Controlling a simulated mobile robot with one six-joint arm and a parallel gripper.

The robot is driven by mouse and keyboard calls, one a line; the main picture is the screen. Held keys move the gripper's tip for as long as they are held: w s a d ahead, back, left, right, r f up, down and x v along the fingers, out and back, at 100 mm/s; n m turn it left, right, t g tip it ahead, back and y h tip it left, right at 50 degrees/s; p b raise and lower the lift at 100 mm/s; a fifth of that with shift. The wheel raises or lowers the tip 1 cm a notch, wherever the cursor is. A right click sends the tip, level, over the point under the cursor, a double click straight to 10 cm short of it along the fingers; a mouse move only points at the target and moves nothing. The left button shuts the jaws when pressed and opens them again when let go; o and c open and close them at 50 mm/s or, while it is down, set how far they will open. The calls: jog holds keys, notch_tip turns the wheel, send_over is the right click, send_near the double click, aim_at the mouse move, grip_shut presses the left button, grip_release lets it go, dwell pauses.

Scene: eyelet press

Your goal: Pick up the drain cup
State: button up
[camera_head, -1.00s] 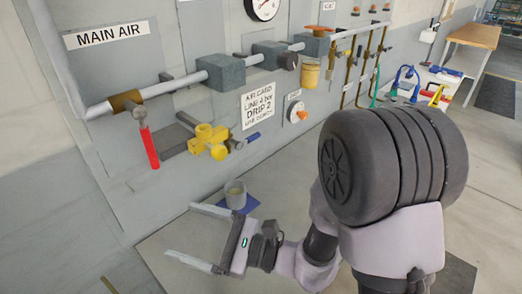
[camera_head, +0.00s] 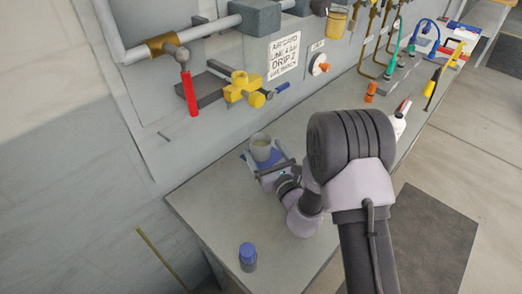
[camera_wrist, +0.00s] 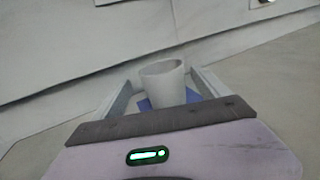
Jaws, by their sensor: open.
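The drain cup (camera_head: 261,147) is a small light grey, open-topped cup. It stands upright on a blue pad (camera_head: 275,157) on the grey bench, near the wall. My gripper (camera_head: 262,158) is open, low over the bench, with its two fingers reaching toward the wall on either side of the cup. In the wrist view the cup (camera_wrist: 163,82) stands between the left and right fingers, with gaps on both sides. The palm edge hides the front of the blue pad (camera_wrist: 190,97) and the cup's base.
A yellow valve (camera_head: 244,88) and a red-handled valve (camera_head: 189,92) stick out from the wall above the cup. A blue-capped bottle (camera_head: 248,257) stands near the bench's front edge. A white bottle (camera_head: 399,120) with a red tip stands farther right. The bench's front left is mostly clear.

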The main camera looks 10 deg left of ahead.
aim_at(257, 138)
jog(key=x, duration=0.2)
jog(key=b+x, duration=0.1)
jog(key=x, duration=0.1)
jog(key=shift+w+d+f, duration=0.15)
jog(key=shift+f, duration=0.1)
jog(key=shift+r, duration=0.1)
jog(key=c, duration=1.3)
